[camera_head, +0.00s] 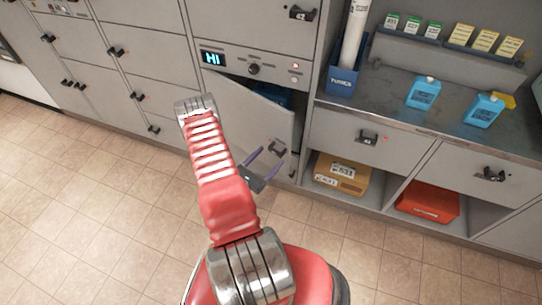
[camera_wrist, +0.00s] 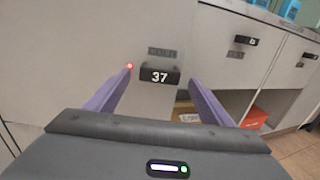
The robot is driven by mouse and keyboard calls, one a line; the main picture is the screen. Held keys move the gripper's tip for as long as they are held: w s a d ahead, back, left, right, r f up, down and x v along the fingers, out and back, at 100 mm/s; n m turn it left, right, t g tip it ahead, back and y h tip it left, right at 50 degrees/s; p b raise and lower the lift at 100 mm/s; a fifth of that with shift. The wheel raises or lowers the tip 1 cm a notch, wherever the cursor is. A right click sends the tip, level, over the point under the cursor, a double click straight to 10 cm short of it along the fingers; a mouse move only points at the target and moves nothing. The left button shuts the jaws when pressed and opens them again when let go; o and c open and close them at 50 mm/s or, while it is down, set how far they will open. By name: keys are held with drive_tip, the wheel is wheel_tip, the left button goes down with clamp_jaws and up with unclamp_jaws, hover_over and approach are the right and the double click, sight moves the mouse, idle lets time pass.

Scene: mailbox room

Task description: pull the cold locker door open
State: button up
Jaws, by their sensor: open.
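The cold locker door (camera_head: 240,115) is a grey panel below the blue "HI" display (camera_head: 212,58). It stands partly open, swung out on its left side, with a dark gap above it. Its black handle (camera_head: 278,147) is near the right edge; in the wrist view the handle (camera_wrist: 160,76) reads 37. My gripper (camera_head: 268,156) is open and empty in front of the door. In the wrist view its two purple fingers (camera_wrist: 161,78) appear on either side of the handle. I cannot tell whether they touch it. My red arm hides the door's lower left part.
A blue item (camera_head: 273,97) shows inside the locker. To the right are a counter with blue bottles (camera_head: 423,92), a closed drawer (camera_head: 345,135), and a shelf with a cardboard box (camera_head: 341,174) and a red box (camera_head: 428,204). The tiled floor (camera_head: 90,190) at left is clear.

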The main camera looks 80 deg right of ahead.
drive_tip(key=shift+x, duration=0.9)
drive_tip(key=shift+c, duration=0.5)
drive_tip(key=c, duration=1.3)
drive_tip(key=shift+d, duration=0.1)
drive_tip(key=shift+c, duration=0.6)
drive_tip(key=shift+a, duration=0.25)
